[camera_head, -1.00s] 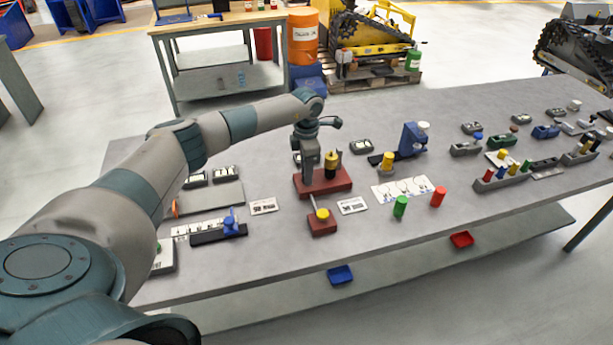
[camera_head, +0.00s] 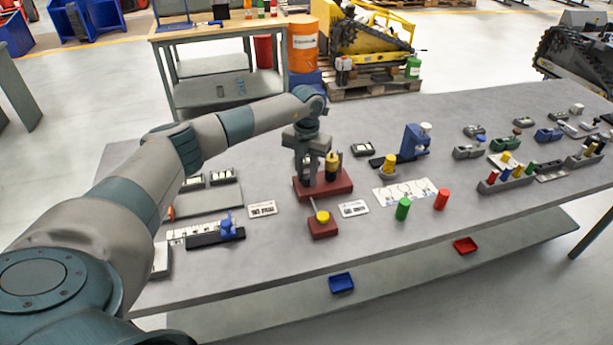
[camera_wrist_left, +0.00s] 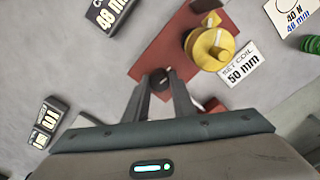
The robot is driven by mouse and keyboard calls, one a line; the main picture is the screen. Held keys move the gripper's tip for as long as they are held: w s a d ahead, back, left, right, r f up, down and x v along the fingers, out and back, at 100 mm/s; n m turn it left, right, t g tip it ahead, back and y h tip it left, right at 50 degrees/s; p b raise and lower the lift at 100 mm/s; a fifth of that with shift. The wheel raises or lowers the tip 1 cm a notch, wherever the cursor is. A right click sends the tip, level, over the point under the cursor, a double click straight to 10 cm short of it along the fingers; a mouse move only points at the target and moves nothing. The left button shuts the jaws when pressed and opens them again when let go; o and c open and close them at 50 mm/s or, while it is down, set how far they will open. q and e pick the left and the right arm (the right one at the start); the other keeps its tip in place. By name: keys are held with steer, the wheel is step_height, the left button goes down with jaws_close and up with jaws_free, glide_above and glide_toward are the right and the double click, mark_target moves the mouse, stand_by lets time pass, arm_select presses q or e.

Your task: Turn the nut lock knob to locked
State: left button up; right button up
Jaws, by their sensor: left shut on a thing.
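A red base (camera_head: 338,187) stands on the grey table and shows in the wrist view too (camera_wrist_left: 182,32). It carries a yellow-topped cylinder (camera_head: 332,164), which is large and yellow in the wrist view (camera_wrist_left: 207,48). My left gripper (camera_head: 307,180) points down at the left part of this base, beside the cylinder. In the wrist view my left gripper (camera_wrist_left: 160,82) is shut on a small dark round knob (camera_wrist_left: 160,75), apparently the nut lock knob. The fingers partly cover it, and its lock marking cannot be read. My right gripper is not in view.
A smaller red block (camera_head: 322,230) with a yellow top and a thin rod stands in front. Printed cards (camera_head: 354,208) lie nearby. A blue slider on a black rail (camera_head: 216,237) is at the left. Green (camera_head: 403,209) and red (camera_head: 441,199) cylinders stand to the right.

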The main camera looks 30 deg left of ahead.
mark_target(307, 176)
arm_select(q)
steer(key=shift+r+n, duration=0.1)
steer(key=shift+n, duration=0.5)
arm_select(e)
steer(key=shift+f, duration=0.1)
arm_select(q)
steer(key=shift+w, duration=0.1)
steer(key=o, duration=1.1)
steer(key=shift+c, duration=0.2)
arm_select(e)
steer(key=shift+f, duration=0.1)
arm_select(q)
step_height(307, 176, up, 17)
steer(key=b, duration=0.5)
steer(key=shift+r, duration=0.2)
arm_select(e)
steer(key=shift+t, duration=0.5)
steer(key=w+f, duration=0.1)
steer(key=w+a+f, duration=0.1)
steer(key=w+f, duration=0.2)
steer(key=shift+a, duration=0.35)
